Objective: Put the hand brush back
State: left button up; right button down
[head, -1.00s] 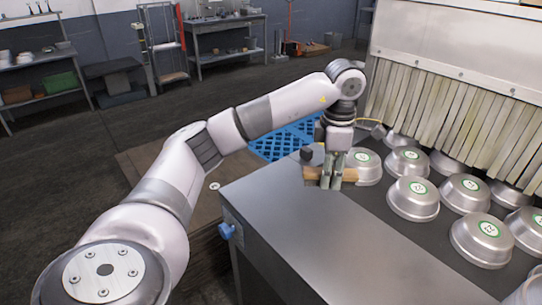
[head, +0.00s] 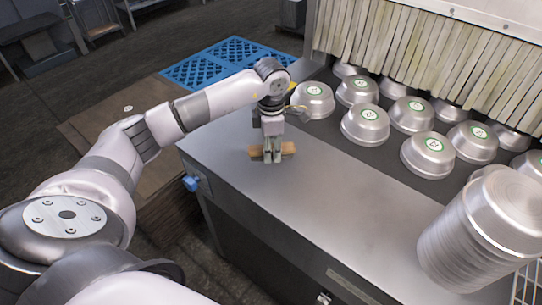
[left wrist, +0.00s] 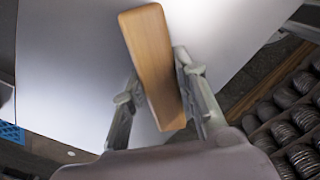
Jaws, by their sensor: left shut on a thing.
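The hand brush (head: 288,149) shows as a light brown wooden block in the head view, at the far left part of the steel table top (head: 330,200). My left gripper (head: 272,156) is shut on it, with a finger on either side. In the left wrist view the brush's wooden back (left wrist: 152,62) lies slanted between the two fingers (left wrist: 158,95). Its bristles are hidden. I cannot tell whether the brush touches the table top. My right gripper is not in view.
Several upturned metal pans (head: 365,125) stand on the dark conveyor before a strip curtain (head: 420,50). A tall stack of pans (head: 480,240) stands at the right. A blue knob (head: 190,183) sticks out at the table's left end. The middle of the table top is clear.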

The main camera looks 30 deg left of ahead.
aim_at(271, 168)
pick_arm(q)
jog(key=shift+f, duration=0.45)
notch_tip(271, 168, down, 3)
jog(key=shift+f+p, duration=0.15)
jog(key=shift+p, duration=0.4)
jog(key=shift+f, duration=0.2)
jog(key=shift+f+b, duration=0.2)
jog(key=shift+b, duration=0.1)
jog(key=o, duration=1.1)
jog(key=shift+r, duration=0.1)
